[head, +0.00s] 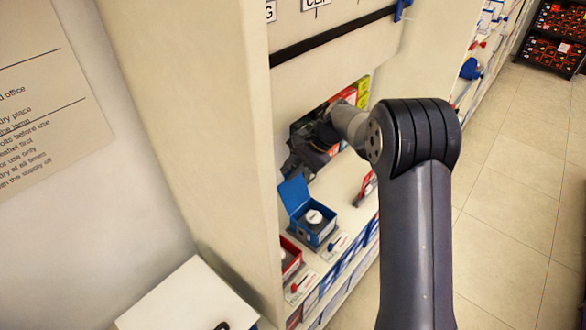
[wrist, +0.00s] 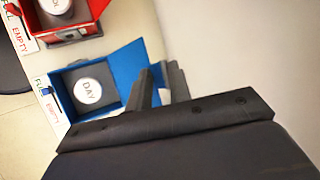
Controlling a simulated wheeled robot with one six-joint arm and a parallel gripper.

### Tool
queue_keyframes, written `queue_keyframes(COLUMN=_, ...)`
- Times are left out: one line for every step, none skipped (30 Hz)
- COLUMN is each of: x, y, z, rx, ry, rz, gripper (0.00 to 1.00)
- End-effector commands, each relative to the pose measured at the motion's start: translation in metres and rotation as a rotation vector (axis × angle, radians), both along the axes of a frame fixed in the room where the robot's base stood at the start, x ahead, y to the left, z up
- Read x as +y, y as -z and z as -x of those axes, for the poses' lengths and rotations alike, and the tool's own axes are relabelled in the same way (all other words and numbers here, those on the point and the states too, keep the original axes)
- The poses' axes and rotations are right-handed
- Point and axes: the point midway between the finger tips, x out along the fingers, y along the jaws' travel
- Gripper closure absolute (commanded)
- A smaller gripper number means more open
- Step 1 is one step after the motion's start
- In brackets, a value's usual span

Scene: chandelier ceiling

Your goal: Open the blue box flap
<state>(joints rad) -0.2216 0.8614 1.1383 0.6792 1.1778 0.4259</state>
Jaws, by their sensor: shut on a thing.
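The blue box (head: 316,236) stands on a white shelf, its blue flap (head: 294,192) raised and leaning back from the opening. A round white piece (head: 314,216) sits inside; in the wrist view it reads DAY (wrist: 88,91). The blue box (wrist: 72,110) shows there with its flap (wrist: 127,66) spread toward my fingers. My gripper (wrist: 160,78) is shut on the flap at its outer edge. The fingers hide part of that edge. In the head view my gripper (head: 308,170) is just above the flap, partly hidden by my arm.
A red box (head: 290,262) stands nearer on the shelf; the wrist view shows it open (wrist: 70,22) with a round white piece. Small label cards with sliders (head: 336,246) lie beside the boxes. A cream side panel (head: 215,140) borders the shelf on the left.

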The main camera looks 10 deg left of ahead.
Motion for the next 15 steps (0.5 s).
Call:
queue_keyframes(x=0.0045, y=-0.0048, z=-0.0034, rx=-0.016, ry=0.002, rz=-0.010, gripper=1.00)
queue_keyframes(x=0.0045, y=-0.0050, z=-0.0034, rx=-0.016, ry=0.002, rz=-0.010, gripper=1.00)
queue_keyframes(x=0.0045, y=-0.0050, z=-0.0035, rx=-0.017, ry=0.002, rz=-0.011, gripper=1.00)
queue_keyframes(x=0.0045, y=-0.0050, z=-0.0035, rx=-0.017, ry=0.002, rz=-0.011, gripper=1.00)
queue_keyframes(x=0.0045, y=-0.0051, z=-0.0034, rx=-0.016, ry=0.002, rz=-0.010, gripper=0.78)
queue_keyframes(x=0.0044, y=-0.0049, z=-0.0033, rx=-0.016, ry=0.002, rz=-0.010, gripper=0.75)
queue_keyframes(x=0.0043, y=-0.0048, z=-0.0032, rx=-0.016, ry=0.001, rz=-0.009, gripper=0.73)
queue_keyframes(x=0.0042, y=-0.0045, z=-0.0030, rx=-0.015, ry=0.002, rz=-0.009, gripper=0.70)
queue_keyframes(x=0.0040, y=-0.0041, z=-0.0029, rx=-0.014, ry=0.001, rz=-0.009, gripper=0.70)
queue_keyframes(x=0.0039, y=-0.0037, z=-0.0027, rx=-0.013, ry=0.001, rz=-0.008, gripper=0.70)
queue_keyframes(x=0.0037, y=-0.0035, z=-0.0025, rx=-0.013, ry=0.001, rz=-0.008, gripper=0.70)
queue_keyframes(x=0.0035, y=-0.0031, z=-0.0024, rx=-0.011, ry=0.001, rz=-0.008, gripper=0.70)
queue_keyframes(x=0.0034, y=-0.0028, z=-0.0022, rx=-0.011, ry=0.001, rz=-0.008, gripper=0.70)
queue_keyframes(x=0.0033, y=-0.0025, z=-0.0021, rx=-0.010, ry=0.002, rz=-0.007, gripper=0.70)
queue_keyframes(x=0.0031, y=-0.0023, z=-0.0019, rx=-0.009, ry=0.001, rz=-0.007, gripper=0.70)
